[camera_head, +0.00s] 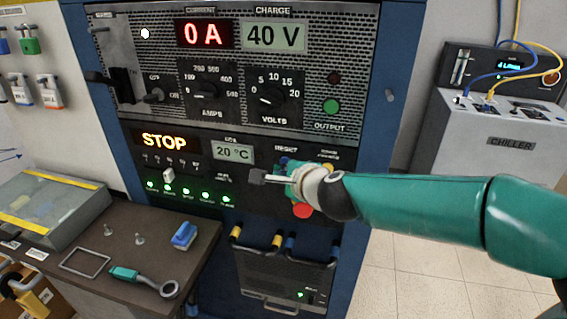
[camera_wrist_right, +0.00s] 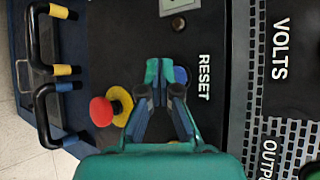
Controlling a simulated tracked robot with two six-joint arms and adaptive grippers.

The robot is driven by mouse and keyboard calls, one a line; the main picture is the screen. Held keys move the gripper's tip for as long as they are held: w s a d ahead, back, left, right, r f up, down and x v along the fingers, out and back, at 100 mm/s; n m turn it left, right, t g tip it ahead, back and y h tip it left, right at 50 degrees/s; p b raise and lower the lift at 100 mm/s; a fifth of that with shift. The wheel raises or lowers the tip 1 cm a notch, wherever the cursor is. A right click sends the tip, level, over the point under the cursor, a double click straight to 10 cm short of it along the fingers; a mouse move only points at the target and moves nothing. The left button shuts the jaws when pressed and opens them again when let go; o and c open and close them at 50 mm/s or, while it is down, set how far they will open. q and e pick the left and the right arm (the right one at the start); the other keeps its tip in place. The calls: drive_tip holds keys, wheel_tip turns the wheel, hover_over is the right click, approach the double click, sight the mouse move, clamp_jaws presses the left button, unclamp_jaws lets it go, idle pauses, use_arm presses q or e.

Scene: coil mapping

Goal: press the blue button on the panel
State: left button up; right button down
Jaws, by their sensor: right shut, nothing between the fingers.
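The blue button (camera_head: 284,160) sits below the RESET label on the dark panel (camera_head: 130,170), partly hidden by my right gripper. In the right wrist view the blue button (camera_wrist_right: 181,75) shows just beside the fingertips, below the RESET lettering. My right gripper (camera_wrist_right: 160,70) is shut and empty, its fingertips close together in front of the panel. In the head view my right gripper (camera_head: 258,177) reaches in from the right, its tips left of and lower than the button. I cannot tell whether it touches the panel. My left gripper is not in view.
A red mushroom button (camera_wrist_right: 101,111) with a yellow collar is near my right gripper. Handles (camera_head: 258,240) with yellow and blue bands project below the panel. A brown bench (camera_head: 130,265) with tools stands at lower left. The chiller (camera_head: 510,142) stands at right.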

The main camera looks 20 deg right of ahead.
drive_tip(key=shift+w+d, duration=0.1)
drive_tip(key=shift+w+d+r, duration=0.1)
drive_tip(key=shift+w+d, duration=0.05)
idle(0.3)
drive_tip(key=shift+w+d, duration=0.25)
drive_tip(key=shift+w, duration=0.1)
idle(0.7)
drive_tip(key=shift+s+a, duration=0.1)
drive_tip(key=shift+s, duration=0.05)
drive_tip(key=shift+s+a, duration=0.35)
drive_tip(key=shift+s, duration=0.2)
idle(0.4)
drive_tip(key=s+a, duration=0.2)
drive_tip(key=s, duration=0.2)
drive_tip(key=shift+s+a, duration=0.1)
drive_tip(key=shift+a, duration=0.3)
idle(0.5)
